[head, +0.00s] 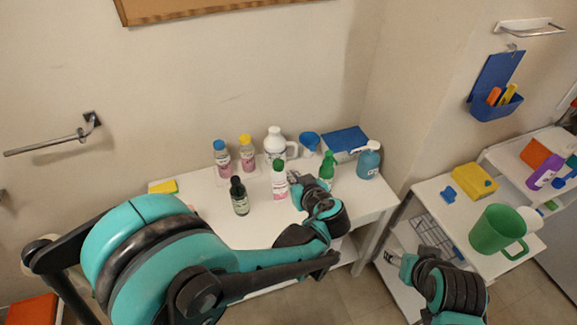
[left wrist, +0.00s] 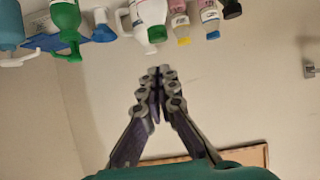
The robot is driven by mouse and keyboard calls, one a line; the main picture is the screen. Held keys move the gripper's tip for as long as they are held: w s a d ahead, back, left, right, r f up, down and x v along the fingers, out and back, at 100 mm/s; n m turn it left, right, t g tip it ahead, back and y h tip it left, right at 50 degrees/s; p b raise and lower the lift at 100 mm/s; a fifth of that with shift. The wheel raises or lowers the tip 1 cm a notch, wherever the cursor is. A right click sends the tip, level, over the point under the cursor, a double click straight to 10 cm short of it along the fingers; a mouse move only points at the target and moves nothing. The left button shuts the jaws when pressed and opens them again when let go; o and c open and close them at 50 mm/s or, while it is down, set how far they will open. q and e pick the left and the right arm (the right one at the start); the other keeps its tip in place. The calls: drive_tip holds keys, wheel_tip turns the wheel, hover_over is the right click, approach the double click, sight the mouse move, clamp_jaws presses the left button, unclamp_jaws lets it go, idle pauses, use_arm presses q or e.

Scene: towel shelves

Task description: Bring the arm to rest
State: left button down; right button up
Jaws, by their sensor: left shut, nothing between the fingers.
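My left arm reaches across the front of the white table (head: 210,207). My left gripper (head: 294,178) is at the table's front, beside the bottle with a green cap (head: 279,182) and left of the green spray bottle (head: 327,168). In the left wrist view, which is upside down, the left gripper's fingers (left wrist: 159,73) are together with nothing between them. My right gripper (head: 393,257) is low at the right, in front of the white cart; its fingers are too small to tell open from shut.
More bottles stand on the table, including a dark bottle (head: 239,197), a white jug (head: 275,145) and a blue pump bottle (head: 368,160). A yellow sponge (head: 163,187) lies at its left. The cart (head: 432,190) holds a green pitcher (head: 497,230). A towel bar (head: 45,144) is on the left wall.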

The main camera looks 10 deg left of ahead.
use_arm(q)
drive_tip(key=shift+s+d, duration=0.1)
drive_tip(key=shift+s, duration=0.15)
drive_tip(key=s+a+f+m+g+h+b, duration=0.1)
drive_tip(key=s+a+f+m+h+b, duration=0.1)
drive_tip(key=s, duration=0.7)
drive_tip(key=s+a+f+m+g+h+b, duration=0.2)
drive_tip(key=s+a+m+h+b, duration=0.1)
drive_tip(key=s, duration=0.5)
drive_tip(key=shift+s+f+m+h+b, duration=0.25)
drive_tip(key=shift+s+m+h+b, duration=0.15)
drive_tip(key=shift+m+h, duration=0.55)
